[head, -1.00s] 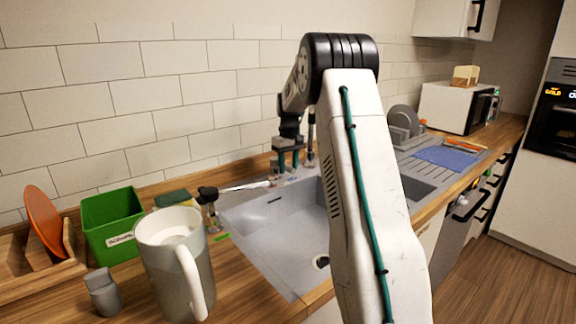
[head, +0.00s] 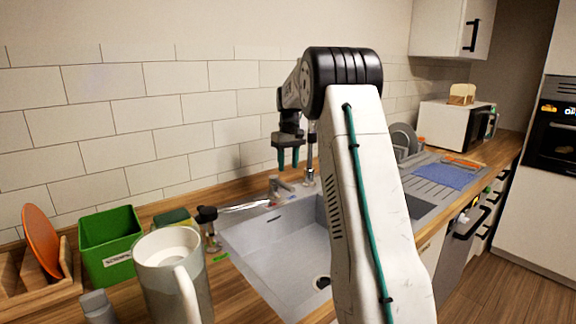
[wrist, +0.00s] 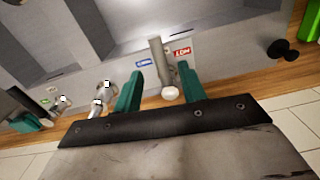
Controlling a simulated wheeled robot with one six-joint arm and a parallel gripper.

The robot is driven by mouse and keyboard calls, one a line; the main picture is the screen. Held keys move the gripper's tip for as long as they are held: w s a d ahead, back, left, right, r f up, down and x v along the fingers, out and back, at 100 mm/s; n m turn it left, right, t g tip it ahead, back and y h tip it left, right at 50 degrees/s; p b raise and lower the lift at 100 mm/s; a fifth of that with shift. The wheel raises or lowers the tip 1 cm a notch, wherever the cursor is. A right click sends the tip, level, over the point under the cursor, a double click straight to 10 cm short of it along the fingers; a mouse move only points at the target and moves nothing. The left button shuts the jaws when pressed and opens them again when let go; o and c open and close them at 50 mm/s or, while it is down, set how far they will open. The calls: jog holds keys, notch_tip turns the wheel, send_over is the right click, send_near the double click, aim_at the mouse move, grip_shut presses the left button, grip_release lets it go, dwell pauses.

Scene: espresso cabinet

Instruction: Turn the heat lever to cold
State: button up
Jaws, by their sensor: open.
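The heat lever (wrist: 157,60) is a grey bar in the wrist view. It lies between a blue label (wrist: 143,63) and a red label marked HOT (wrist: 182,52), and a round white end shows below it. My gripper (wrist: 160,80) is open, with its teal fingers on either side of the lever in that picture. In the head view my gripper (head: 288,161) points down above the lever (head: 277,187) at the back rim of the sink, with a visible gap. Its fingers are apart and hold nothing.
The grey sink (head: 275,245) lies below my gripper. A tap (head: 311,165) stands close to its right. The tiled wall is close behind.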

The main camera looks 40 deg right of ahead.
jog(key=shift+w+a+r, duration=0.15)
jog(key=shift+a, duration=0.05)
jog(key=c, duration=0.5)
jog(key=shift+w+a+r, duration=0.25)
jog(key=shift+a+r, duration=0.5)
jog(key=shift+r, duration=0.05)
grip_shut()
jog(key=s+a+r+n+h, duration=0.1)
jog(key=a+r, duration=0.2)
jog(key=a, duration=0.3)
jog(key=m+t+h, duration=0.1)
jog(key=t+h, duration=0.2)
jog(key=h, duration=0.1)
send_near(282, 184)
notch_tip(282, 184, down, 5)
jog(key=a, duration=0.1)
jog(key=shift+d+f, duration=0.25)
jog(key=shift+d, duration=0.45)
jog(key=shift+d+f, duration=0.2)
jog(key=shift+d, duration=0.45)
